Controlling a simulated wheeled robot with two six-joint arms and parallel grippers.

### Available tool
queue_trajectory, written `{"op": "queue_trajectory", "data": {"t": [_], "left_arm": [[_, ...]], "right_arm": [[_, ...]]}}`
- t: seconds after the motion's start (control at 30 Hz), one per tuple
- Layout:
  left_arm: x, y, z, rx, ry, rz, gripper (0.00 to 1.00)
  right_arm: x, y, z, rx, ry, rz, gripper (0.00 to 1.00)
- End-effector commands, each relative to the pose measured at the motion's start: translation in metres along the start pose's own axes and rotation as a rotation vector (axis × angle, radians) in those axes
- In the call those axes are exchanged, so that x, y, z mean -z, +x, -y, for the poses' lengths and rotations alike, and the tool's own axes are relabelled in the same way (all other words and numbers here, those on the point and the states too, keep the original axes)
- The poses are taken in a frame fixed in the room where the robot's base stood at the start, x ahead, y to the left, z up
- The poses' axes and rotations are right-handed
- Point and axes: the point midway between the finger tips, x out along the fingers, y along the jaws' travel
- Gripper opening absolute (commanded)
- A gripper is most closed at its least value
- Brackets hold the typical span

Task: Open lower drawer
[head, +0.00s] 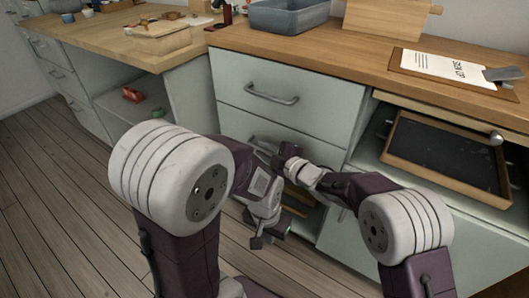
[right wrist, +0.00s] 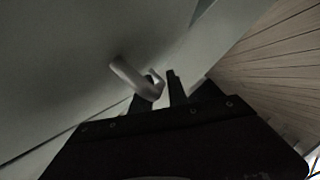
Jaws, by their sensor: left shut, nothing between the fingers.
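A pale grey cabinet (head: 315,108) stands under the wooden counter. Its upper drawer has a bar handle (head: 272,97). A lower drawer handle (head: 250,140) is partly hidden behind my arms. My right gripper (head: 272,152) is at this lower front in the head view. In the right wrist view, a grey bar handle (right wrist: 131,76) lies by the fingertips of the right gripper (right wrist: 163,78). The fingers stand apart, one overlapping the handle's end; firm contact cannot be told. My left gripper (head: 259,241) is lower, shut and empty, in front of the cabinet.
At right, a wooden tray-like drawer (head: 440,158) with a dark bottom juts out below the counter. A blue-grey bin (head: 290,15) and a clipboard (head: 440,68) sit on the counter. Open plank floor (head: 50,190) lies to the left.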

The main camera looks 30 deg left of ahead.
Motion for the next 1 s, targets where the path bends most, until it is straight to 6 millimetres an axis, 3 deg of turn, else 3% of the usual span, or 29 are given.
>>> {"op": "queue_trajectory", "data": {"t": [0.1, 0.17, 0.2, 1.0], "left_arm": [[0.0001, -0.0005, 0.0000, 0.000, 0.000, 0.000, 0.00], [0.0002, -0.0005, 0.0000, 0.000, 0.000, 0.000, 0.00], [0.0002, -0.0005, 0.0000, 0.000, 0.000, 0.000, 0.00], [0.0001, -0.0004, 0.0000, 0.000, 0.000, 0.000, 0.00]], "right_arm": [[0.0002, -0.0003, -0.0003, 0.000, 0.000, 0.000, 0.20], [0.0002, -0.0004, -0.0003, 0.000, 0.000, 0.000, 0.03], [0.0002, -0.0004, -0.0003, 0.000, 0.000, 0.000, 0.00], [-0.0002, -0.0006, 0.0000, 0.001, -0.001, 0.001, 0.00]]}}
